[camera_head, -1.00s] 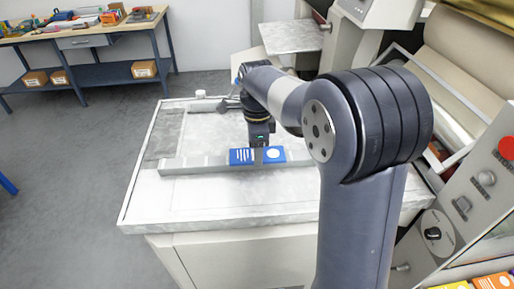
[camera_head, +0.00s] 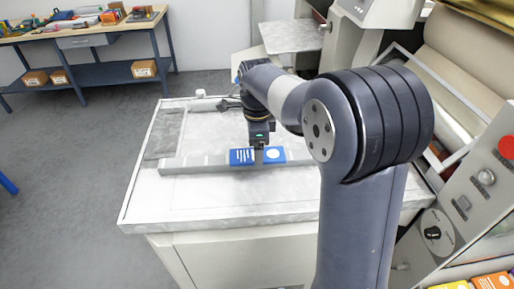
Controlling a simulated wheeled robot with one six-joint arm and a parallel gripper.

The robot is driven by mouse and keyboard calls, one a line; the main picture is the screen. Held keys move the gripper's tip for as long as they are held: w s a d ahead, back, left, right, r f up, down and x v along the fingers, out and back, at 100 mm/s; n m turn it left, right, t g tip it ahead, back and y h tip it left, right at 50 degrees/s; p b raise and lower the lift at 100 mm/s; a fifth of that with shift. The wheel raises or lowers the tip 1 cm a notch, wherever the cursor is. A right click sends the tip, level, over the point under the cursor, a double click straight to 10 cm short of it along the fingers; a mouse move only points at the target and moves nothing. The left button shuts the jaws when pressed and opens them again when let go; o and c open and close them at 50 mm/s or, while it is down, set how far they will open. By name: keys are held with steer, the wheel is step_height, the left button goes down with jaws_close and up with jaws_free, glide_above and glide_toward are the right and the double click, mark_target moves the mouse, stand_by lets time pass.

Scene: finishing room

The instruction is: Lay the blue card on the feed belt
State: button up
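The blue card (camera_head: 242,157) with white stripes and a white disc is on the pale metal table of the machine, at a long grey bar (camera_head: 200,164). My gripper (camera_head: 259,157) points down at the card, and a grey finger covers its middle. I cannot tell whether the fingers grip the card or only stand beside it. A darker grey strip (camera_head: 163,140) lies at the table's left side; I cannot tell whether it is the feed belt.
My arm covers the table's right part. A control panel with a red button (camera_head: 507,148) and a large roller (camera_head: 465,60) are at right. A workbench (camera_head: 105,30) with boxes stands at the back left. The table's front (camera_head: 200,200) is clear.

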step_height(320, 180, up, 12)
steer(key=shift+f, duration=0.15)
steer(key=shift+s+f, duration=0.1)
stand_by(0.4)
